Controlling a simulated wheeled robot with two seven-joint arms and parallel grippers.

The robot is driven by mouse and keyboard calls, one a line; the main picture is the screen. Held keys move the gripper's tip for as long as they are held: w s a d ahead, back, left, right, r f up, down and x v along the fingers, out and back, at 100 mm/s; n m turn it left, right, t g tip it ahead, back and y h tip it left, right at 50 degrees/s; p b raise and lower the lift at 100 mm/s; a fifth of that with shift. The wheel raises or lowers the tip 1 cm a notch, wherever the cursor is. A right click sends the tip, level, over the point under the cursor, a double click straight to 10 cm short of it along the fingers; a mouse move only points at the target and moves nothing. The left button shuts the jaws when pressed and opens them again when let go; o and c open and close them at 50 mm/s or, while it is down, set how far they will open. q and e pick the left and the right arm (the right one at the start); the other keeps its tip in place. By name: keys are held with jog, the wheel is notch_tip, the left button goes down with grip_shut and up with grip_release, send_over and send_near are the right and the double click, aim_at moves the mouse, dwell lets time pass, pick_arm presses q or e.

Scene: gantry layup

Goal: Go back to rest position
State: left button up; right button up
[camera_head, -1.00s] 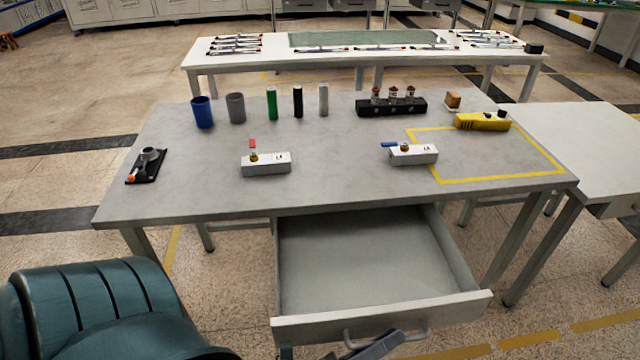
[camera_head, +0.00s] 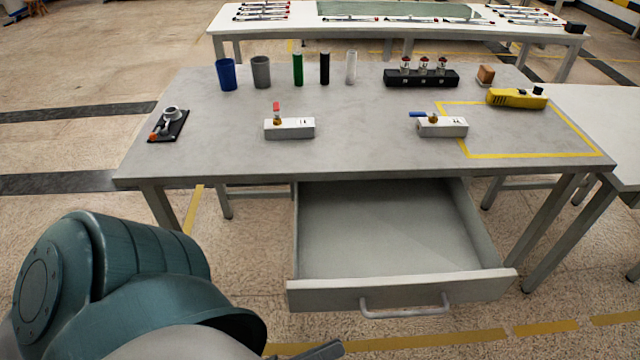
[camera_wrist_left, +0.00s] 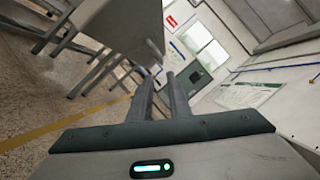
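My left arm comes in at the lower left of the head view. Only a dark tip of my left gripper (camera_head: 322,351) shows at the bottom edge, in front of and below the open drawer (camera_head: 465,293). In the left wrist view, the two fingers of my left gripper (camera_wrist_left: 159,77) stand apart with nothing between them. They point toward the room, with a table at upper left and a wall with doors beyond. My right gripper is in neither view.
The grey table (camera_head: 370,140) holds a blue cup (camera_head: 226,75), a grey cup (camera_head: 261,72), upright cylinders, two white valve blocks (camera_head: 290,129) (camera_head: 443,126), a black rack (camera_head: 421,78) and a yellow tool (camera_head: 516,98). The drawer juts out empty. Floor is free in front.

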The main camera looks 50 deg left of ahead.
pick_arm(q)
jog(key=shift+s+a+f, duration=0.15)
jog(key=shift+s+a, duration=0.1)
jog(key=shift+s, duration=0.35)
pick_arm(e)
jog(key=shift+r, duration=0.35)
pick_arm(q)
jog(key=w+f+n+g+y+p, duration=0.3)
jog(key=w+f+n+g+p, duration=0.1)
jog(key=f+n, duration=0.75)
jog(key=w+f+n+g+y+p, duration=0.35)
jog(key=f+n, duration=0.45)
jog(key=f, duration=0.7)
jog(key=s+d+f+n+g+p, duration=0.1)
jog(key=s+f+n+g, duration=0.2)
jog(key=f+n+g, duration=0.3)
notch_tip(320, 180, down, 4)
jog(key=shift+s+d+r+n+p, duration=0.1)
jog(key=shift+s+d+n+p, duration=0.15)
jog(key=shift+s+n+p, duration=0.15)
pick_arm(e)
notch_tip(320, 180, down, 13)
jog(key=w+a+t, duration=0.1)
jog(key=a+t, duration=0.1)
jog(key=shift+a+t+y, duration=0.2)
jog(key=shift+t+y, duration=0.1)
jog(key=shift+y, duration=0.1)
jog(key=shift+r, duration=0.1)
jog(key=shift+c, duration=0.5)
